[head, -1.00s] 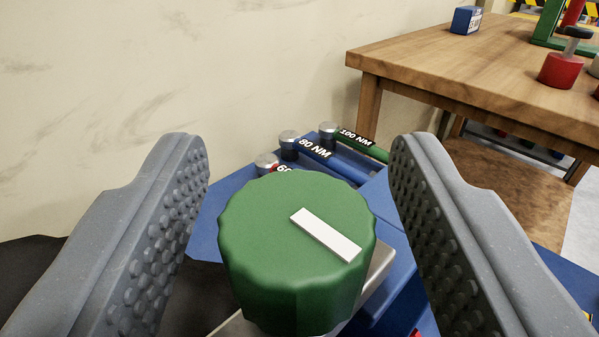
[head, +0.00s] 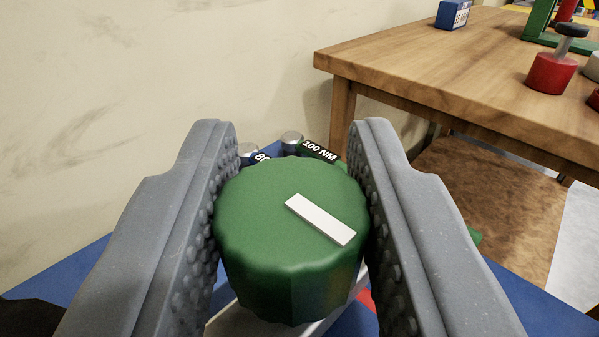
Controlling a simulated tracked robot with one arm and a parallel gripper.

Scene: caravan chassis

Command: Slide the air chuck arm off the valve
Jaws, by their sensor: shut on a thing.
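A green scalloped knob (head: 285,245) with a white bar mark (head: 320,219) on its top fills the middle of the head view. My gripper (head: 291,215) is shut on the green knob, one studded grey finger against each side. A pale metal piece (head: 240,320) shows below the knob, partly hidden by it and the fingers. I cannot make out an air chuck arm or a valve in this view.
Torque tools, one with a 100 NM label (head: 319,150), lie just behind the knob on a blue surface (head: 75,275). A wooden table (head: 430,60) stands at the right, with a red weight-like object (head: 551,73) and a blue box (head: 452,14) on it. A pale wall is behind.

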